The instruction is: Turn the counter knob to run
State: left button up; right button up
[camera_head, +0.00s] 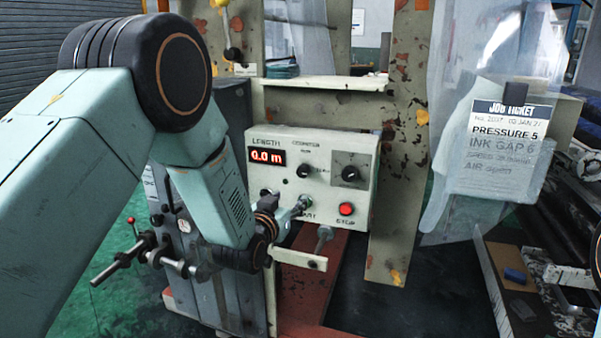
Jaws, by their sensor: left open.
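The pale control panel (330,220) is in the middle of the head view. Its counter knob (304,171) is small, black and round, below small lettering that reads roughly COUNTER and RUN. I cannot tell which mark its pointer faces. A red display (267,156) to its left reads 0.0 m. My left arm reaches in from the left, and my left gripper (301,205) is at the panel's lower left, below the counter knob and apart from it. It is open, looks empty, and hides part of the start button area. My right gripper is not in view.
A second black knob (350,174) on a dark dial and a red stop button (346,209) are right of the counter knob. A worn upright plate (405,150) stands right of the panel. A job ticket (505,145) hangs further right. A bar sticks out below the panel.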

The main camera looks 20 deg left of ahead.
aim_at(302, 172)
pick_arm(q)
jog(key=shift+t, duration=0.7)
jog(key=shift+w+d+r+b, duration=0.15)
jog(key=shift+w+r, duration=0.35)
jog(key=shift+w, duration=1)
jog(key=shift+w+r+b, duration=0.15)
jog(key=shift+w+r, duration=0.4)
jog(key=shift+w, duration=1)
jog(key=shift+w+d+r+b, duration=0.15)
jog(key=shift+w+r, duration=0.35)
jog(key=shift+w, duration=1)
jog(key=shift+a, duration=0.1)
grip_shut()
